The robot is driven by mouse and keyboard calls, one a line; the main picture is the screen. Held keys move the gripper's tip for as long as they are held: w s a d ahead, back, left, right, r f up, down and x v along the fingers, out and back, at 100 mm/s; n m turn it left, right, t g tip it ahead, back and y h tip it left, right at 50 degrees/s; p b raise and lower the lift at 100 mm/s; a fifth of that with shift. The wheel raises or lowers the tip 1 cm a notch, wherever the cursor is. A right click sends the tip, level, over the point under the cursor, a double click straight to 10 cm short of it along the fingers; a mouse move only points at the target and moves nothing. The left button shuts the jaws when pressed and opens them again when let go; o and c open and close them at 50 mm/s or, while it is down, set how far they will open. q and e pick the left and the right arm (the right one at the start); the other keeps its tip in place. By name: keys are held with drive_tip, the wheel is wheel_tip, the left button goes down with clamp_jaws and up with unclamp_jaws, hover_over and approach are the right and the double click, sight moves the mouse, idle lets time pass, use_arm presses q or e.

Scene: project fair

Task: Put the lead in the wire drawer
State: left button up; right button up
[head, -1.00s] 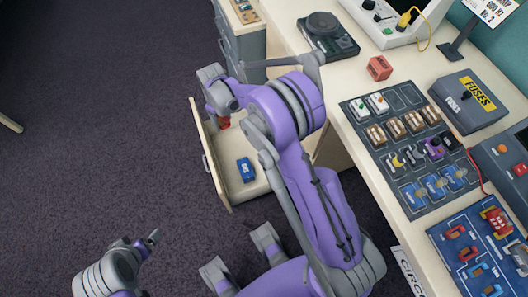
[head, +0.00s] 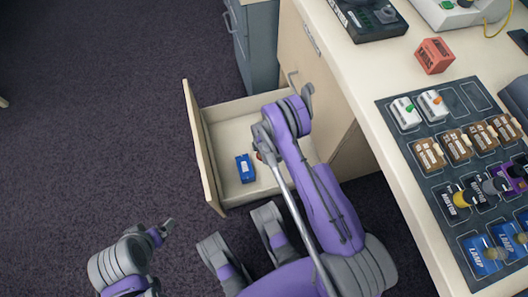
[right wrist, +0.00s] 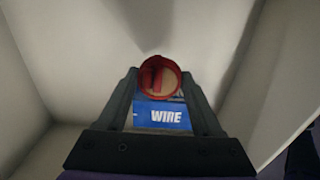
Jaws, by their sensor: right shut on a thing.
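The open wire drawer (head: 201,150) is pale inside and juts out under the desk. A blue block (head: 245,168) lies on its floor; in the right wrist view this block (right wrist: 165,117) reads "WIRE". My right gripper (head: 261,152) points down over the drawer's inside, right of the block. It is shut on the red lead (right wrist: 158,61), which shows as a ring between the fingertips in the right wrist view. In the head view the arm hides most of the lead. My left gripper (head: 165,230) is over the floor at lower left; its fingers are too small to read.
The desk (head: 375,130) on the right holds a red block (head: 434,56), a dark device (head: 366,16) and a panel of labelled blocks (head: 455,165). A grey cabinet (head: 258,45) stands behind the drawer. The dark carpet (head: 90,130) at left is clear.

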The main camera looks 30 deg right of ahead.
wheel_tip(320, 180, down, 8)
drive_tip(key=shift+r+b, duration=0.1)
drive_tip(key=shift+b, duration=0.85)
drive_tip(key=o, duration=1.5)
